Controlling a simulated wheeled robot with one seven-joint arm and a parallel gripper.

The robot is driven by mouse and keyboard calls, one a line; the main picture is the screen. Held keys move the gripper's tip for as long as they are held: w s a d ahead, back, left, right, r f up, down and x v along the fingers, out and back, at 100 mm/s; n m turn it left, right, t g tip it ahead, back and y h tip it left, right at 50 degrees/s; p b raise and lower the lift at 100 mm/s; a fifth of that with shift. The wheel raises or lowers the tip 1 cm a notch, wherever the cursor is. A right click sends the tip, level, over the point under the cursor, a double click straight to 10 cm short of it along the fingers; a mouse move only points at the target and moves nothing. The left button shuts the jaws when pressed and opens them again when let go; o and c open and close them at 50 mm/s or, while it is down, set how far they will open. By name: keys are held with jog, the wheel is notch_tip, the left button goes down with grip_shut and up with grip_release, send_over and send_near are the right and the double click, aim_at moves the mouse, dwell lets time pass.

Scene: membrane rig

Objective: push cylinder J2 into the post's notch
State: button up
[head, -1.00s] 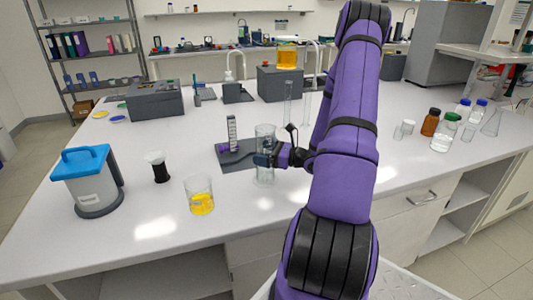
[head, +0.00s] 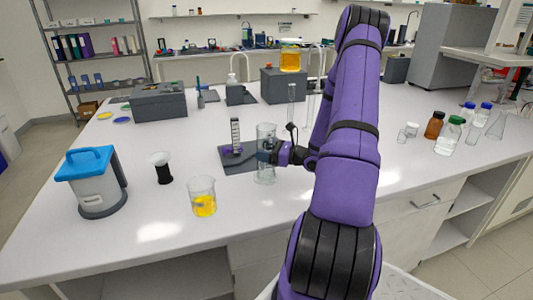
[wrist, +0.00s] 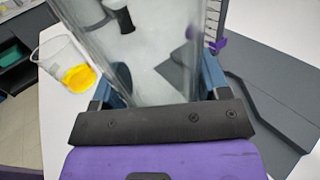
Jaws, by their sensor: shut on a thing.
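A tall clear glass cylinder, taken as J2 (head: 266,137), stands upright by the right edge of the dark plate (head: 236,165). My gripper (head: 268,157) is shut around its middle from the right. In the wrist view the glass of the cylinder (wrist: 145,50) fills the space between my two blue-grey fingers (wrist: 160,85). The post (head: 235,131), dark with white scale marks, rises from the plate to the left of the cylinder with a gap between them. A small purple part (wrist: 219,45) shows at the post. I cannot make out the notch.
A beaker of yellow liquid (head: 203,205) stands in front left of the cylinder. A black-and-white funnel-shaped piece (head: 163,172) and a blue-lidded container (head: 92,183) are farther left. Bottles (head: 434,125) stand at the right. The bench between beaker and plate is clear.

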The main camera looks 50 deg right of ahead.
jog(key=shift+w+d, duration=0.4)
jog(key=shift+w, duration=0.3)
jog(key=shift+w+d, duration=0.4)
jog(key=shift+w, duration=0.25)
jog(key=shift+w+d, duration=0.5)
jog(key=shift+w, duration=0.35)
jog(key=shift+w+d, duration=0.55)
jog(key=shift+w, duration=0.3)
jog(key=shift+w+d, duration=0.5)
jog(key=shift+w, duration=0.35)
jog(key=shift+w+d, duration=0.35)
jog(key=shift+w, duration=0.15)
jog(key=o, duration=1.2)
